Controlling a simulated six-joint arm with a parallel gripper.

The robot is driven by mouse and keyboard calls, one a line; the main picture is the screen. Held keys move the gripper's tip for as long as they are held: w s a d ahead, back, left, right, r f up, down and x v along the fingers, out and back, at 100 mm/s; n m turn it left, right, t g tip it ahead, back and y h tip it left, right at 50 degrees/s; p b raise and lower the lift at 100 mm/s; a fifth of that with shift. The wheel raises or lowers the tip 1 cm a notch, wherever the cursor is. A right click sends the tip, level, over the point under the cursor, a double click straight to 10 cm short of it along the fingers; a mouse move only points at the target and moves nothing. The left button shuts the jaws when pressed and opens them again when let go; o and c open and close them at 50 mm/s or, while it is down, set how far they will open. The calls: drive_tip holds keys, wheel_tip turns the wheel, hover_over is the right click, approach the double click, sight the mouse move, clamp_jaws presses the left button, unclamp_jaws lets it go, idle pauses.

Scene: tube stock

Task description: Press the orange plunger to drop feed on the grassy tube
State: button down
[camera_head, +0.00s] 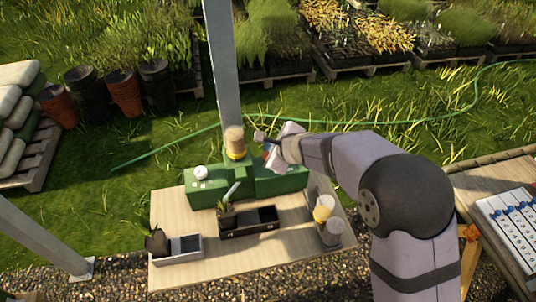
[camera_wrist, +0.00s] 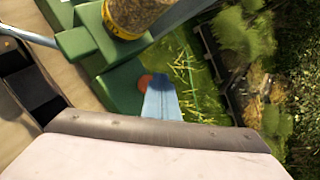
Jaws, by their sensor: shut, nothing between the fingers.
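The orange plunger (camera_wrist: 145,81) shows as a small round orange patch on the green dispenser (camera_wrist: 122,84), partly hidden behind my fingers. My gripper (camera_wrist: 162,98) is shut and empty, its blue fingers over the plunger; I cannot tell whether they touch it. In the head view my gripper (camera_head: 268,151) is at the right part of the green dispenser (camera_head: 205,192). A feed-filled hopper (camera_head: 235,142) with a yellow ring stands on the dispenser. A tube with grass-like leaves (camera_head: 227,214) stands in the dark tray's left part, in front of the dispenser.
The dark tray (camera_head: 262,231) and a grey tray (camera_head: 190,257) with a dark, leafy item (camera_head: 157,242) are on the wooden table (camera_head: 240,262). Two capped containers (camera_head: 324,209) stand at the table's right. A metal post (camera_head: 222,60) rises behind the dispenser.

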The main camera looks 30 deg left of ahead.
drive_tip(key=shift+f, duration=0.15)
idle(0.5)
drive_tip(key=shift+f+b, duration=0.3)
drive_tip(key=shift+b, duration=0.2)
drive_tip(key=shift+f+b, duration=0.8)
drive_tip(key=shift+f, duration=0.05)
idle(0.9)
drive_tip(key=shift+r, duration=0.1)
idle(0.3)
drive_tip(key=shift+r+p, duration=1.2)
wheel_tip(320, 180, up, 5)
drive_tip(key=p, duration=0.4)
drive_tip(key=shift+p, duration=0.4)
